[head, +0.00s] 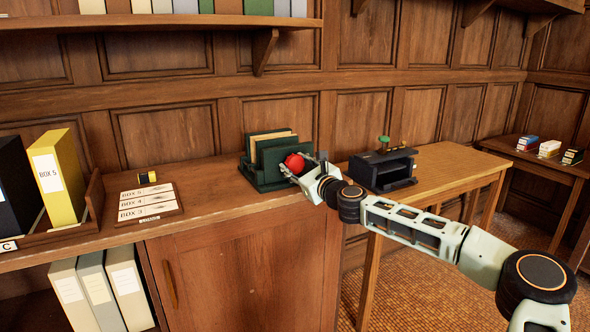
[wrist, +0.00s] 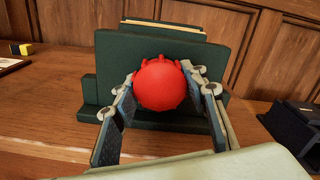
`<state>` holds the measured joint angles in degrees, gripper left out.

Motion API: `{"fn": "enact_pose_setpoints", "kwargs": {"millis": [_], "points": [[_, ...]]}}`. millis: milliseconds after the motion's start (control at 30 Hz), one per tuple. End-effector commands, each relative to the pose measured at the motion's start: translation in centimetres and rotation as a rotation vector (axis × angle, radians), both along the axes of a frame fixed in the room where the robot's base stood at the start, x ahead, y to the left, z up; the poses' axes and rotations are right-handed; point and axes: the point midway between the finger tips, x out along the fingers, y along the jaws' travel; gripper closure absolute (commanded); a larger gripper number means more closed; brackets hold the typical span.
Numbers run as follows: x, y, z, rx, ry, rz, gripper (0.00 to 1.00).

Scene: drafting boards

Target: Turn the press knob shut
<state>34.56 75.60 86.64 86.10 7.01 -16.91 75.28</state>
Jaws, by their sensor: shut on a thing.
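The red press knob (head: 295,163) is round with small bumps at its edge. It sits on the front of a dark green press (head: 266,185), which stands on the wooden counter with tan sheets (head: 270,136) upright in it. In the wrist view the knob (wrist: 162,84) is in the middle, in front of the press's green plate (wrist: 115,62). My gripper (head: 300,170) is shut on the knob, one finger on each side, as the wrist view shows (wrist: 163,98). The knob hides the part of the plate behind it.
A black device with a green knob (head: 383,168) stands on the table to the right. Left on the counter are a label board (head: 150,203), a yellow-black item (head: 147,177) and a yellow binder (head: 58,178). A shelf (head: 170,22) runs above. Bare counter lies left of the press.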

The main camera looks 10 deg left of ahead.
Motion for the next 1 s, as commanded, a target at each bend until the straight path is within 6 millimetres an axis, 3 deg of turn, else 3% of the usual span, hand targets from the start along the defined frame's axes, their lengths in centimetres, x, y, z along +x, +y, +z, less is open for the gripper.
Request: {"fn": "enact_pose_setpoints", "kwargs": {"millis": [1000], "points": [[-0.04, 0.13, -0.48, 0.789, 0.538, 0.001, 0.85]]}}
